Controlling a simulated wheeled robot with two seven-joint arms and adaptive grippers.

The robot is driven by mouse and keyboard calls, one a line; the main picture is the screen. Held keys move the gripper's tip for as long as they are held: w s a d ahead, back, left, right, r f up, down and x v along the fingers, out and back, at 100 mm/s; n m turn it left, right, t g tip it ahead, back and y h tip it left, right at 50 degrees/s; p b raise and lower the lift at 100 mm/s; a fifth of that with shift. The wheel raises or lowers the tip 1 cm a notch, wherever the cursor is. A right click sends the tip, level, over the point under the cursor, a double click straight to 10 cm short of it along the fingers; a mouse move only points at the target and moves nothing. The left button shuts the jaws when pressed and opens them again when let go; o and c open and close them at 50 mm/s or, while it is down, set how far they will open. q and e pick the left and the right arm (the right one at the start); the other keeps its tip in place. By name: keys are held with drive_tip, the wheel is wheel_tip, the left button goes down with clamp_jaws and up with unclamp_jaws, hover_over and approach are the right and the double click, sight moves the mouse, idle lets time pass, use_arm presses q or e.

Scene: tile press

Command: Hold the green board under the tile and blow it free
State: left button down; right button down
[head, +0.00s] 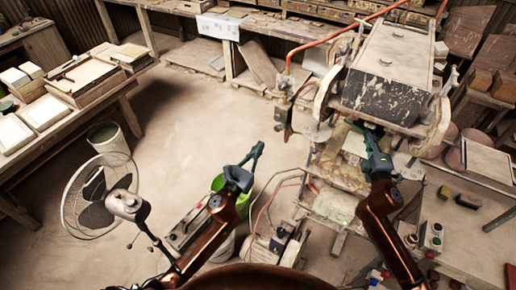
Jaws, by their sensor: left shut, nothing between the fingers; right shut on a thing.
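The press head (392,92), a dark, paint-flecked block, hangs at the upper right. No tile can be made out on its underside from here. My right gripper (366,128) is at the lower front edge of the head, shut on what appears to be the green board. Only a thin dark edge shows, and the rest is hidden by the head and the gripper. My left gripper (258,148) is shut and empty, in open air left of the press. A valve box (282,108) with a red pipe (318,44) is on the press's left side, apart from my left gripper.
A fan (99,196) stands at the lower left. A green bucket (218,183) is behind my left arm. A table with white tiles (43,112) is at the left, a workbench (468,230) at the right. The floor (195,110) between is clear.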

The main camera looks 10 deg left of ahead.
drive_tip(key=shift+b, duration=0.3)
idle(0.4)
drive_tip(key=shift+f+b, duration=0.3)
drive_tip(key=shift+b, duration=0.05)
drive_tip(key=shift+f, duration=0.2)
drive_tip(key=s+a+p, duration=0.2)
drive_tip(key=s+a, duration=0.2)
drive_tip(key=s, duration=1)
drive_tip(key=s+a+p, duration=0.2)
drive_tip(key=s+a, duration=0.2)
drive_tip(key=s, duration=1.1)
drive_tip(key=shift+a, duration=0.2)
idle(2.0)
